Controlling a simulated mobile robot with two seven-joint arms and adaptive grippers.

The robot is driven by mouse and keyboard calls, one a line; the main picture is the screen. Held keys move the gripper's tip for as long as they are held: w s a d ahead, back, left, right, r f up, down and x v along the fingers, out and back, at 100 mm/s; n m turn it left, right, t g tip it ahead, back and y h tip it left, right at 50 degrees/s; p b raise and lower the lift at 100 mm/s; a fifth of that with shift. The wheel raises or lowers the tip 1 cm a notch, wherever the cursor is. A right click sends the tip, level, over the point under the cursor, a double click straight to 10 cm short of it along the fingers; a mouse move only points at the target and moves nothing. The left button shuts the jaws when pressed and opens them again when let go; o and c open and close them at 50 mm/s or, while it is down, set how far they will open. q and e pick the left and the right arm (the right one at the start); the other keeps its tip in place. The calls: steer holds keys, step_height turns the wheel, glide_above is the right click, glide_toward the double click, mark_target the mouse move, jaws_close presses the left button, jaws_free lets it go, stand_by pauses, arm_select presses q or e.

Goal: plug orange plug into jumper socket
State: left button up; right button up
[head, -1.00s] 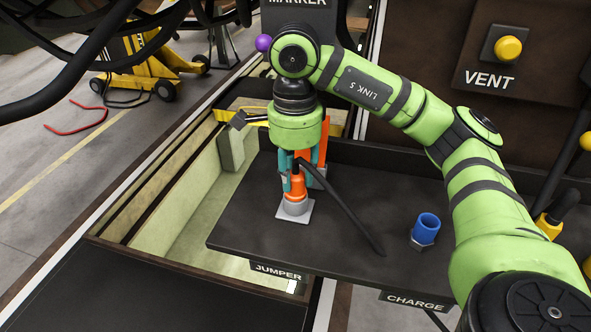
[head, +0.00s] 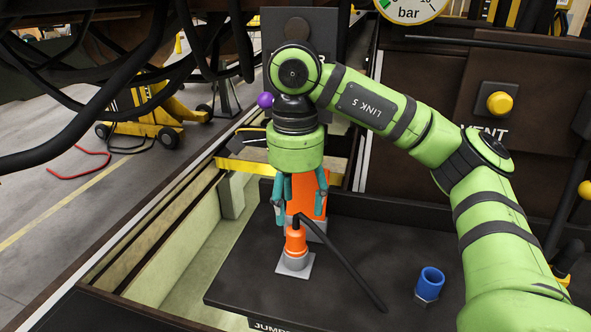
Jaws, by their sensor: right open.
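The orange plug (head: 296,240) stands upright in the grey jumper socket (head: 294,264), which has a pale square base on the dark shelf (head: 370,250). A black cable (head: 345,265) runs from the plug toward the lower right. My right gripper (head: 301,208) is above the plug with its teal fingers spread open, holding nothing. The fingertips are apart from the plug's body. The JUMPER label (head: 270,327) is cut off at the bottom edge. My left gripper is not in view.
A larger orange part (head: 306,190) stands behind the gripper. A blue socket (head: 430,282) sits on the shelf to the right. Dark cables hang at the upper left. The shelf between the plug's cable and the blue socket is clear.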

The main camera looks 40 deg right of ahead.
steer(key=shift+r, duration=3.1)
